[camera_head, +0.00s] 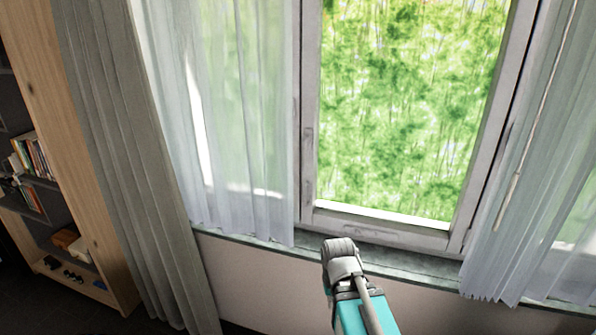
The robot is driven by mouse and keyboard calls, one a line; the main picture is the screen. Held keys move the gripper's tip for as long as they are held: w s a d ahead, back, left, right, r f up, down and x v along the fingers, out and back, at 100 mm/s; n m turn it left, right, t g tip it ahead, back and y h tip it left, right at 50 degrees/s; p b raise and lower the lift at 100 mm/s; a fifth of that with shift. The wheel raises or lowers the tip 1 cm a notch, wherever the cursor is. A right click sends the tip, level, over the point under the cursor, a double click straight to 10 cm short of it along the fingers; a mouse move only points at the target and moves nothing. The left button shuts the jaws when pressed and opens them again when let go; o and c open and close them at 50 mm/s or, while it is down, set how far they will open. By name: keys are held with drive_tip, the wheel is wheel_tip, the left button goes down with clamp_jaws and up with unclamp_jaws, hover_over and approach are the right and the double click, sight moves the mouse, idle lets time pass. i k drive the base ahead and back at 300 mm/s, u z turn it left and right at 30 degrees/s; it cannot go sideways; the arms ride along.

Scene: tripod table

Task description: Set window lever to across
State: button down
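A tall window (409,100) with a pale grey frame stands in the middle of the view. On its left frame post is a narrow grey upright piece (308,152), which looks like the window lever. It lies along the post, roughly vertical; its fine shape is too small to tell. My arm, with a teal link and a grey rounded joint, reaches up from the bottom edge to just below the window sill, lower right of the lever and apart from it. My gripper's fingers cannot be made out.
Sheer white curtains hang left (230,110) and right (535,180) of the window; the left one comes close to the lever's post. A grey drape (125,150) and a wooden bookshelf (75,130) stand at left. The sill (415,268) runs below the window.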

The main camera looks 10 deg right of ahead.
sight(304, 143)
drive_tip(key=k, duration=0.1)
drive_tip(key=z, duration=0.9)
drive_tip(key=i, duration=0.9)
drive_tip(key=u, duration=1.25)
